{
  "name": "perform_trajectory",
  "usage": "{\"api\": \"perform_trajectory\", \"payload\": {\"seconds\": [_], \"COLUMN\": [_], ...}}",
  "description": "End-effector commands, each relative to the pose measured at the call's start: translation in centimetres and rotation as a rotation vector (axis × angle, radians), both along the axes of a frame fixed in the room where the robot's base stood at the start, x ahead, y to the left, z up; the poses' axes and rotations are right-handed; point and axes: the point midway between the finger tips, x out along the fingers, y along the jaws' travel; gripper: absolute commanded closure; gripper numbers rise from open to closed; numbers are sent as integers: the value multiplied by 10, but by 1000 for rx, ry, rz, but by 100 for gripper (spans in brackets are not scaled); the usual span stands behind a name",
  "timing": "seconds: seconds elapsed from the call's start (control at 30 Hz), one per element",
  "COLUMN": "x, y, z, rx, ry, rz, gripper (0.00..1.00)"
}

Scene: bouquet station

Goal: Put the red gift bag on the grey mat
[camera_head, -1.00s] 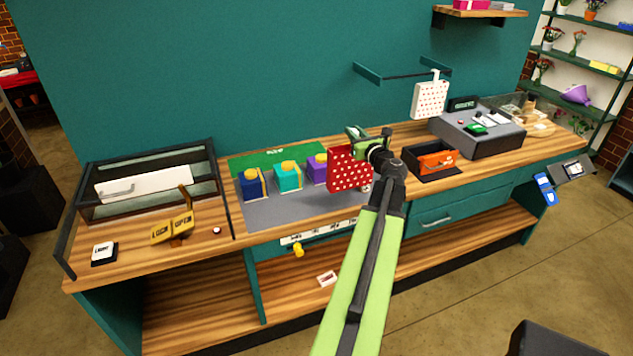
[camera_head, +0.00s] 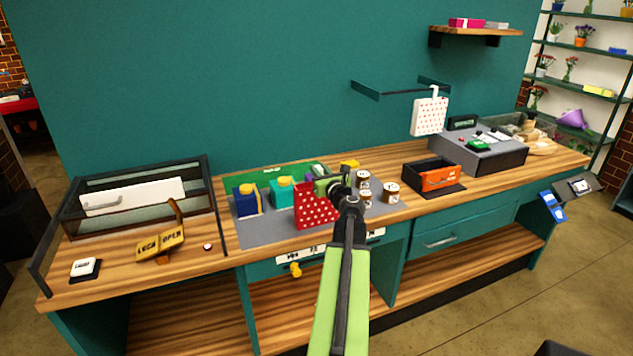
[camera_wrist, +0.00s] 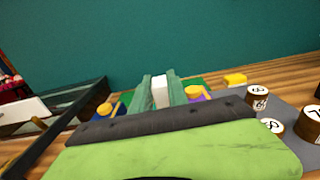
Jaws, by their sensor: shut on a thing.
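The red gift bag (camera_head: 316,209) with white dots hangs upright at my gripper (camera_head: 326,184) in the head view. My gripper is shut on it at the top. In the wrist view, the fingers (camera_wrist: 160,92) close around a small white piece (camera_wrist: 160,91), and the bag's red body is hidden. The grey mat (camera_head: 262,232) lies on the wooden counter, and the bag is in front of or over its middle part. I cannot tell whether the bag's bottom touches the mat.
Dark blue (camera_head: 246,199) and teal (camera_head: 281,191) boxes stand on the mat left of the bag. Several round numbered tins (camera_head: 391,191) stand right of my gripper. An orange-fronted box (camera_head: 438,178) is further right. Bare mat shows at the front left.

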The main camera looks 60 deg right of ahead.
Motion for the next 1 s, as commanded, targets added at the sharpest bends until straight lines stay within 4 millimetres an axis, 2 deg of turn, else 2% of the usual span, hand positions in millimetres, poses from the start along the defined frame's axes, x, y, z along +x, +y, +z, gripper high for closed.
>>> {"api": "perform_trajectory", "payload": {"seconds": [0.33,0.37,0.5,0.87,1.0], "x": [-1,-1,-1,-1,-7], "y": [0,0,0,-1,10], "z": [-4,-2,-2,2,1], "rx": [0,0,0,0,0], "ry": [0,0,0,0,0], "rz": [0,0,-1,-1,-2], "gripper": [100,76,58,58,58]}}
